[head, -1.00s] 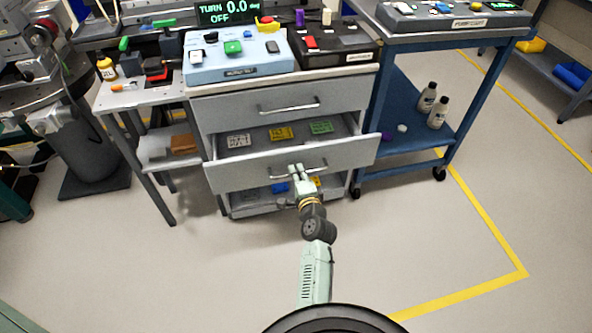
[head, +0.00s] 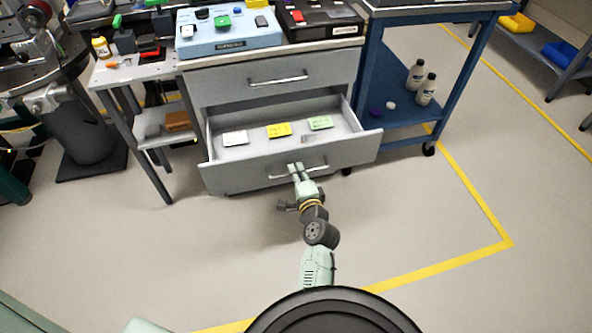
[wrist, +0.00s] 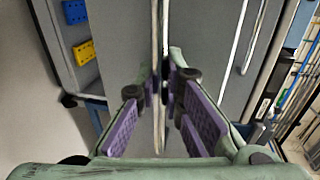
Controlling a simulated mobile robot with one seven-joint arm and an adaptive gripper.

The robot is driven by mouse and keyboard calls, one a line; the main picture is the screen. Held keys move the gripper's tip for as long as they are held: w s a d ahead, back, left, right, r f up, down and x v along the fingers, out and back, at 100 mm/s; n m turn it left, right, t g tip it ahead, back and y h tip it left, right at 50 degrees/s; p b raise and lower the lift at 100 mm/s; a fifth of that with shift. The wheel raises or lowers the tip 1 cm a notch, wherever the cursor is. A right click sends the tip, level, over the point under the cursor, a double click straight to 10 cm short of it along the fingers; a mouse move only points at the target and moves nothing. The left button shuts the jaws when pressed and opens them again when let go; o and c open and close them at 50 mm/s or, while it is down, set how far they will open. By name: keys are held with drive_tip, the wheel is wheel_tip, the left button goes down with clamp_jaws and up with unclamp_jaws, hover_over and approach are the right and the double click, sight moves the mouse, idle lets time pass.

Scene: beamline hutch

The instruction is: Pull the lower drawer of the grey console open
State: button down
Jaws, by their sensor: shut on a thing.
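The grey console (head: 218,88) stands in the middle of the head view. Its upper drawer is shut. Its lower drawer (head: 230,178) stands well out, with a white, a yellow and a green card and a small pale item on its floor. My gripper (head: 296,170) is at the handle (head: 278,177) on the drawer's front. In the wrist view, the handle bar (wrist: 158,120) runs between the two purple-padded fingers (wrist: 160,95), which are shut on it. Part of the handle is hidden by the fingers in the head view.
A blue cart (head: 400,118) with two bottles stands close on the right. A side table (head: 125,75) stands on the left. The floor before the console is clear.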

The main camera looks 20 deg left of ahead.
drive_tip(key=c, duration=1.7)
unclamp_jaws()
